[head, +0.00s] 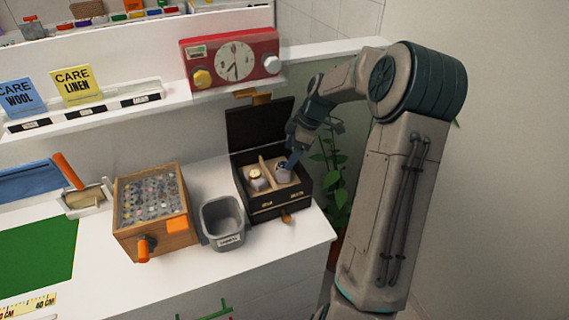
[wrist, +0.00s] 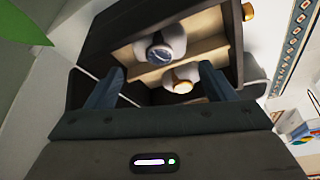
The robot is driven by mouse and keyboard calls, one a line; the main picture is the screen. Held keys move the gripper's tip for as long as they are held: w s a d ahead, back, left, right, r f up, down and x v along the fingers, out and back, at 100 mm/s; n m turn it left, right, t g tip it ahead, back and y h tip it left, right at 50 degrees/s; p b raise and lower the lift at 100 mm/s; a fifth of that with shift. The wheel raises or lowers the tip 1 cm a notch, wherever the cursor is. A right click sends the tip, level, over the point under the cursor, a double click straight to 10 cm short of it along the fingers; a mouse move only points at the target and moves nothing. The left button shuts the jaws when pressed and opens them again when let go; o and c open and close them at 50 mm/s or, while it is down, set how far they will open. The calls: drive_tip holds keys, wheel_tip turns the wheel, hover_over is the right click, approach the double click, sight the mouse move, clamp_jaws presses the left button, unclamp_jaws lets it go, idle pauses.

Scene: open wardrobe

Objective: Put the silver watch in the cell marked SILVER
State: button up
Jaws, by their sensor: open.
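The black watch box (head: 277,208) stands open on the white counter, with two cells split by a pale divider. The silver watch (wrist: 161,52), dark-faced on a white cushion, sits in the right cell in the head view, partly hidden there by my gripper (head: 291,163). The gold watch (head: 256,177) is on its cushion in the left cell; it also shows in the wrist view (wrist: 181,79). Small front labels mark the cells but are too small to read surely. In the wrist view my gripper (wrist: 160,86) is open, its fingers apart, with nothing clamped between them.
The box's lid (head: 259,125) stands raised behind it. A grey bin (head: 222,222) and a wooden case of small items (head: 152,212) stand to the left. A red clock (head: 231,58) is on the shelf above. A plant (head: 331,165) is close on the right.

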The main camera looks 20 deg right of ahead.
drive_tip(key=w+v, duration=0.1)
drive_tip(key=v, duration=0.4)
drive_tip(key=s+a+r+m+h, duration=0.3)
drive_tip(key=s+a+r+m, duration=0.2)
drive_tip(key=s+a, duration=0.55)
drive_tip(key=s+a+m, duration=0.2)
drive_tip(key=s+m, duration=0.2)
drive_tip(key=s, duration=0.4)
drive_tip(key=s+a+m+t+h, duration=0.1)
drive_tip(key=s+a+m, duration=0.2)
drive_tip(key=s, duration=0.6)
drive_tip(key=shift+f+m, duration=0.4)
drive_tip(key=shift+m, duration=0.3)
drive_tip(key=shift+a, duration=0.1)
